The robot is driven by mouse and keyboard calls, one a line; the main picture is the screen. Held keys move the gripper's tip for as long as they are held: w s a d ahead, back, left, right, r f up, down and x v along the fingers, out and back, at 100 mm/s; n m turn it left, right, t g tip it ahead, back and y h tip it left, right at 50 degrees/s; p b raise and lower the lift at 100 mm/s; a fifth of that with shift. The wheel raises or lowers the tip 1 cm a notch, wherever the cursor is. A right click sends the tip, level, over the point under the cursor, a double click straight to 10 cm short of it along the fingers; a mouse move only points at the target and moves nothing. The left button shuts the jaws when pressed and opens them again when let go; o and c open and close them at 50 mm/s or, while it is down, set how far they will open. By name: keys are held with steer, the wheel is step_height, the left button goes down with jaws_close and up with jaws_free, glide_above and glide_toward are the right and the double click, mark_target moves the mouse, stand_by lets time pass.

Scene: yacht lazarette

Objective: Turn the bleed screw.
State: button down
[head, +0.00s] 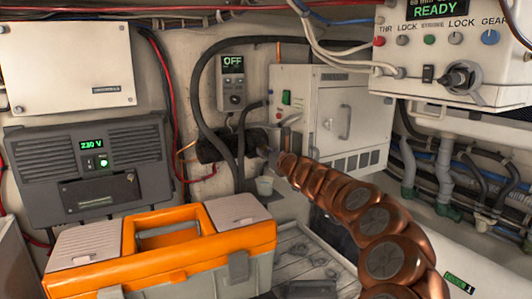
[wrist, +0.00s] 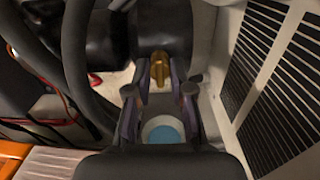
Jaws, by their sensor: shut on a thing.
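The brass bleed screw (wrist: 160,70) shows in the wrist view at the upper middle, set against a dark cylindrical body (wrist: 164,32). My gripper (wrist: 160,90) has one finger on each side of the screw and is shut on it; the exact contact is hard to make out. In the head view my arm reaches to the dark cylinder (head: 216,148) on the back wall, and the screw is hidden there behind my gripper (head: 270,154).
A small cup (head: 264,186) with blue inside (wrist: 163,133) stands below the screw. A dark hose (head: 203,100) loops beside the cylinder. A white cabinet (head: 335,120) is close on the right. An orange toolbox (head: 165,255) fills the front left.

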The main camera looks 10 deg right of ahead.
steer(key=c, duration=1)
jaws_free()
steer(key=shift+s, duration=0.1)
steer(key=shift+v, duration=5.9)
